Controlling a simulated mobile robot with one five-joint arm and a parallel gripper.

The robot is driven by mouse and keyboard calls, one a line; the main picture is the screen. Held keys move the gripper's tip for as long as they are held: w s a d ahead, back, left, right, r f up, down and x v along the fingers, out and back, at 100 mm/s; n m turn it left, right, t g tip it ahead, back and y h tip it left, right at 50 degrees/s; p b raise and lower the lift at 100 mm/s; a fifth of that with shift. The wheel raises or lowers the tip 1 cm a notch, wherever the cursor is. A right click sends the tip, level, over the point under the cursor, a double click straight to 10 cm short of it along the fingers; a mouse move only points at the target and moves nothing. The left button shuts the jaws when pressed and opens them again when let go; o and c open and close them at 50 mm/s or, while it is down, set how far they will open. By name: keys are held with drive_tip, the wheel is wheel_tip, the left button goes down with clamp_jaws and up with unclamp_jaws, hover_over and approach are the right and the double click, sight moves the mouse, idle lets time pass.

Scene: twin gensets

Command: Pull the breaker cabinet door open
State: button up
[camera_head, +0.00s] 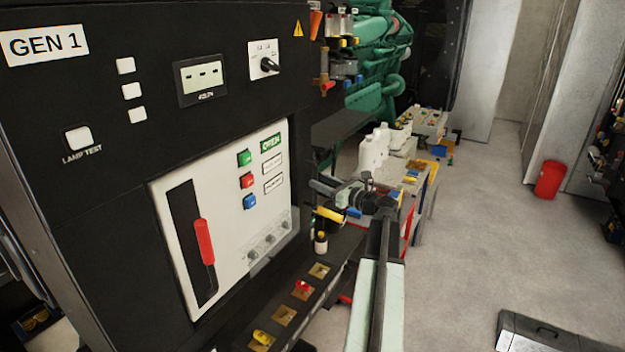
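The GEN 1 cabinet (110,200) is a tall black panel on the left. A white breaker panel (222,265) is set in its front, with a red lever (203,242) in a black slot and green, red and blue buttons. I cannot make out a separate door edge or a door handle for certain. My arm rises from the bottom middle. My gripper (322,196) is at its far end, to the right of the white panel, and points left towards the cabinet. It looks apart from the panel. Its fingers are small and dark, and their gap is unclear.
A black ledge (296,312) with brass plates and small red and yellow items runs below the panel. A dark bottle (321,242) stands by it. A cluttered cart (415,185) is behind my arm.

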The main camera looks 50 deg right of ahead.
drive_tip(key=shift+w+a, duration=0.15)
drive_tip(key=shift+w, duration=1.5)
drive_tip(key=shift+s, duration=0.1)
clamp_jaws()
drive_tip(key=shift+r, duration=0.1)
